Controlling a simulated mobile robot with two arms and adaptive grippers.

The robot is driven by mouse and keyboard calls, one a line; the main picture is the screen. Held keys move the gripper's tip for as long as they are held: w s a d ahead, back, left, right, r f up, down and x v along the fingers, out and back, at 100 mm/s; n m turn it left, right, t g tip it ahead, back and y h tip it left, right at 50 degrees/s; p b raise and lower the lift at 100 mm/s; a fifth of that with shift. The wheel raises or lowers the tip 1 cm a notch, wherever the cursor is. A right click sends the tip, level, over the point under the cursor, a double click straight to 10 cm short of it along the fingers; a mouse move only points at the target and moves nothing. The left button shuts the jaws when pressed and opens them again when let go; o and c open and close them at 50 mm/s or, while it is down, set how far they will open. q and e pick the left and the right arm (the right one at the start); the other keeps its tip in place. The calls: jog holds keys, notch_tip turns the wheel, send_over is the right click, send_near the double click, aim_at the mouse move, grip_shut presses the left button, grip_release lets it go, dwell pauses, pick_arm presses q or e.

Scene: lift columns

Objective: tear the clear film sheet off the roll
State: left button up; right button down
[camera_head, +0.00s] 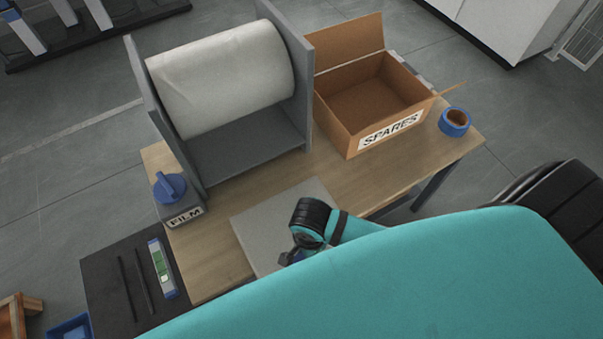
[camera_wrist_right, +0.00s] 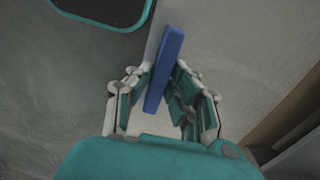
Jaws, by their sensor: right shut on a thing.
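A wide roll of clear film (camera_head: 222,78) looks whitish and lies between the side plates of a grey stand (camera_head: 250,158) on the table. I cannot make out a separate film sheet hanging off it. My right gripper (camera_wrist_right: 161,82) is shut on a slim blue bar (camera_wrist_right: 170,50) in the right wrist view; the bar sticks out past the fingertips. Behind it is a pale grey surface; whether film joins the bar I cannot tell. In the head view a dark wrist of mine is over a grey plate, its fingers mostly hidden by a teal arm. My left gripper is not in view.
A grey block labelled FILM with a blue knob (camera_head: 170,187) stands left of the stand. An open cardboard box labelled SPARES (camera_head: 345,138) and a blue tape roll (camera_head: 454,121) are at the right. A black mat (camera_head: 108,285) with slim items lies lower left.

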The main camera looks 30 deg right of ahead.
jog(key=s+p, duration=0.6)
jog(key=s, duration=0.4)
jog(key=shift+d+r, duration=0.15)
jog(key=shift+r, duration=0.1)
dwell(1.2)
dwell(0.4)
notch_tip(320, 180, up, 8)
jog(key=s+p, duration=0.2)
jog(key=p, duration=0.8)
jog(key=shift+p, duration=0.3)
jog(key=shift+w, duration=0.15)
